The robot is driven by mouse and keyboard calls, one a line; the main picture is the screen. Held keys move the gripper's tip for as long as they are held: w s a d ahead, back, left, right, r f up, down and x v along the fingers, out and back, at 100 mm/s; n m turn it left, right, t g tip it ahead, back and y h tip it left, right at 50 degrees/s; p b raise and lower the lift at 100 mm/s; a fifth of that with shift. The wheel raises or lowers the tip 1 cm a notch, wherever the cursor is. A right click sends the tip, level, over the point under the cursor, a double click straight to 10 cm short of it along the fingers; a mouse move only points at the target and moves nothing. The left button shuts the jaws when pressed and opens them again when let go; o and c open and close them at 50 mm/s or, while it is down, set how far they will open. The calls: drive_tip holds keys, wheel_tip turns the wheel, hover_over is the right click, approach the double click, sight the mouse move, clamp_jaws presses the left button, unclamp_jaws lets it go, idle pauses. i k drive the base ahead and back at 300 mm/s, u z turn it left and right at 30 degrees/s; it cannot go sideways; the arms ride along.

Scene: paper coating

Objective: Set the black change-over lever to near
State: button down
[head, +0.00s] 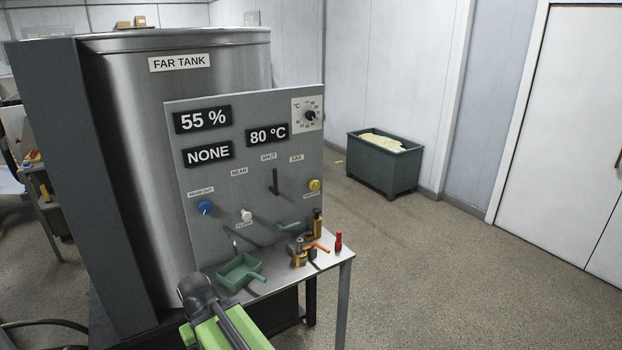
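The black change-over lever (275,182) is on the grey control panel (215,260), below the SPLIT label (268,157). It stands about upright, with the NEAR label (239,172) to its left and the FAR label (296,158) to its right. Nothing touches it. My green and dark arm shows at the bottom, in front of and below the panel. No gripper fingers can be made out in this view.
A metal shelf (328,257) under the panel carries a green scoop (240,272), a red-handled item (338,241) and several small tools. A blue knob (205,208), white knob (246,216) and yellow knob (314,185) flank the lever.

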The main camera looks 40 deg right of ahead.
sight(274, 189)
drive_tip(key=z, duration=0.15)
drive_tip(key=i, duration=1)
drive_tip(key=u, duration=0.05)
